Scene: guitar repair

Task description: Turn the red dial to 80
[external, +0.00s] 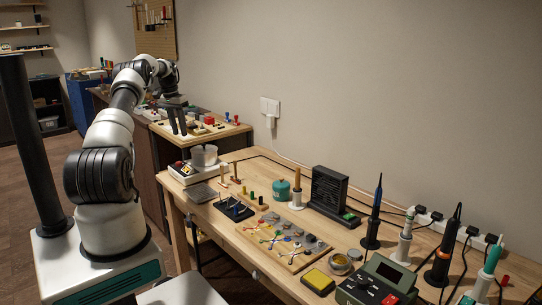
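A dark green soldering station (377,285) stands at the front right of the workbench, cut off by the bottom edge of the picture. It has a small display, a round knob (363,283) that looks dark with some red, and a red part (390,299) low on its front. The scale and the dial's setting are too small to read. My gripper (178,131) is far from it, at the upper left, above the far end of the benches. Its two dark fingers point down with a gap between them, and nothing shows between them.
The workbench (235,237) holds a tray of small parts (284,241), a black tower (328,189), a green canister (281,190) and a yellow sponge (318,281). Upright irons, including an orange-collared one (441,254), and cables crowd the station's right and rear.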

